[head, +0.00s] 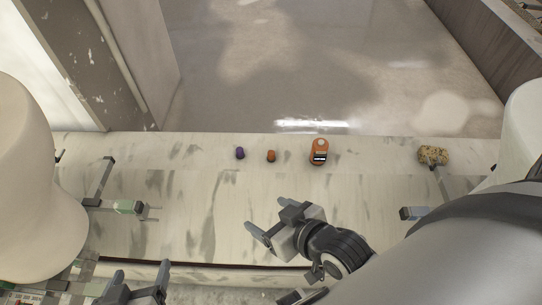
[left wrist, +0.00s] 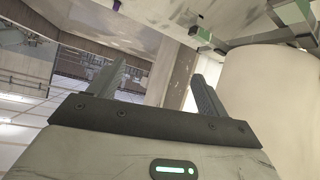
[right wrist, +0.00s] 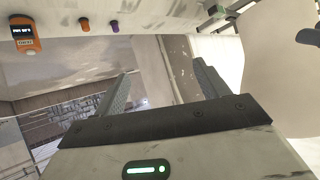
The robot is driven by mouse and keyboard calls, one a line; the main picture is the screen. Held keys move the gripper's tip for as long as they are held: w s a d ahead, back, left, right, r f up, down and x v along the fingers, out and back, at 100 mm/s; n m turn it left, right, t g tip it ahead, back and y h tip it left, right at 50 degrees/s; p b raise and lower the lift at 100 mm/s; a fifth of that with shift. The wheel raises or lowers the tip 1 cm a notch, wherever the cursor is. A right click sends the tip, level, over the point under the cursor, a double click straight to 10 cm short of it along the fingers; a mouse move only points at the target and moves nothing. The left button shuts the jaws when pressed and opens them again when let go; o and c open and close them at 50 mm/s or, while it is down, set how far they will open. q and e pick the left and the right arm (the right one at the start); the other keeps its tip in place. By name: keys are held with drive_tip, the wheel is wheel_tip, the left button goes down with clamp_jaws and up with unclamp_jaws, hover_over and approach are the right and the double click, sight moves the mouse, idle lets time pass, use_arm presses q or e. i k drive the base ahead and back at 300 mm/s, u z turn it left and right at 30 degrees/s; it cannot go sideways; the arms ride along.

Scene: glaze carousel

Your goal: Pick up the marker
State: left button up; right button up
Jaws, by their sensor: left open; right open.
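No pen-like marker can be made out for certain. A small purple piece (head: 240,153) and a small orange piece (head: 271,156) stand on the pale streaked bench (head: 200,185) in the head view. They also show at the top of the right wrist view, orange (right wrist: 84,23) and purple (right wrist: 114,26). My right gripper (head: 266,219) is open and empty over the bench, nearer me than these pieces. My left gripper (head: 140,275) is open and empty at the bench's near left edge, far from them.
An orange device with a dark display (head: 319,152) stands right of the small pieces. A speckled block (head: 433,155) lies further right. Grey bars with a green block (head: 128,207) are at left, and a grey block (head: 415,213) at right. The bench middle is clear.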

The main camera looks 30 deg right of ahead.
sight(271, 158)
drive_tip(key=u, duration=1.3)
drive_tip(key=k, duration=0.8)
drive_tip(key=z, duration=0.55)
drive_tip(key=i, duration=0.5)
